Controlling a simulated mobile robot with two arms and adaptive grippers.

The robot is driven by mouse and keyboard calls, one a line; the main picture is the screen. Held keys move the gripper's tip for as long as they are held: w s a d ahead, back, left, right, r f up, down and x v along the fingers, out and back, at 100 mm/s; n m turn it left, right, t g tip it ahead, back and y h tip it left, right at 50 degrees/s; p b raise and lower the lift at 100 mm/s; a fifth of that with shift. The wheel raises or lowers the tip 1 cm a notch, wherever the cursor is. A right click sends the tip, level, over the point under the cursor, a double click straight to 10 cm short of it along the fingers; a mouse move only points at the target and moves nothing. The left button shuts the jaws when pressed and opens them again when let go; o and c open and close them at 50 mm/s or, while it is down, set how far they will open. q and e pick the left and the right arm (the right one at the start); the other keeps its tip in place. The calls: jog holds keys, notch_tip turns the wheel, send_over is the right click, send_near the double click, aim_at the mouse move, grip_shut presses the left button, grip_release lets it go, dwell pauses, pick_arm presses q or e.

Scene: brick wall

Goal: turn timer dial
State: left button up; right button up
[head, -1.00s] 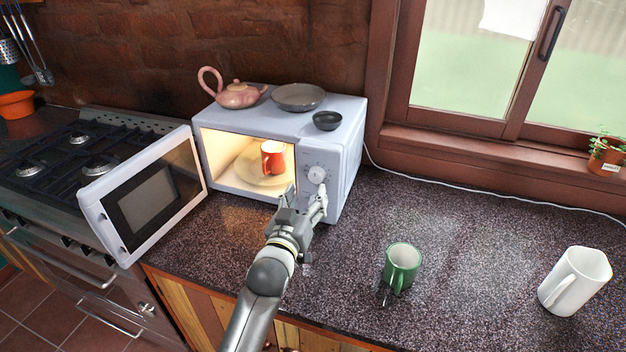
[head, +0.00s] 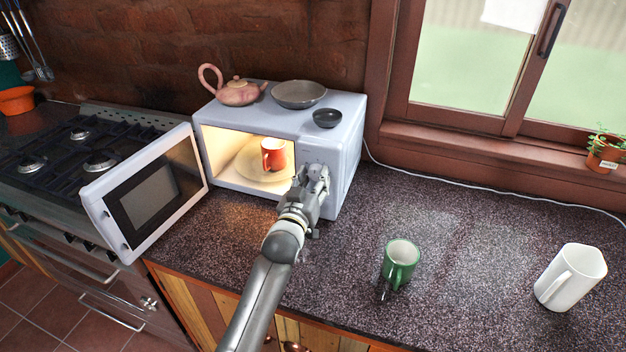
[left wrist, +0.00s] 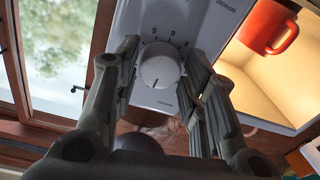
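The white microwave (head: 345,150) stands on the counter with its door open to the left and its inside lit. Its round white timer dial (left wrist: 160,66) sits on the front panel in the left wrist view, with numbers around it. In the head view the dial is hidden behind my left gripper (head: 312,172). In the left wrist view my left gripper (left wrist: 162,72) is open, one finger on each side of the dial, with gaps showing at both sides. Whether a fingertip touches the dial or panel I cannot tell. My right gripper is not in view.
The open microwave door (head: 145,195) juts out beside the stove (head: 75,165). A red mug (head: 272,152) is inside the microwave. A teapot (head: 238,94) and two bowls are on top. A green mug (head: 400,262) and white mug (head: 570,277) stand at right.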

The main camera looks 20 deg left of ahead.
pick_arm(q)
jog(key=c, duration=0.5)
jog(key=shift+m, duration=2.8)
jog(key=o, duration=1)
jog(key=shift+o, duration=0.2)
jog(key=shift+s, duration=0.1)
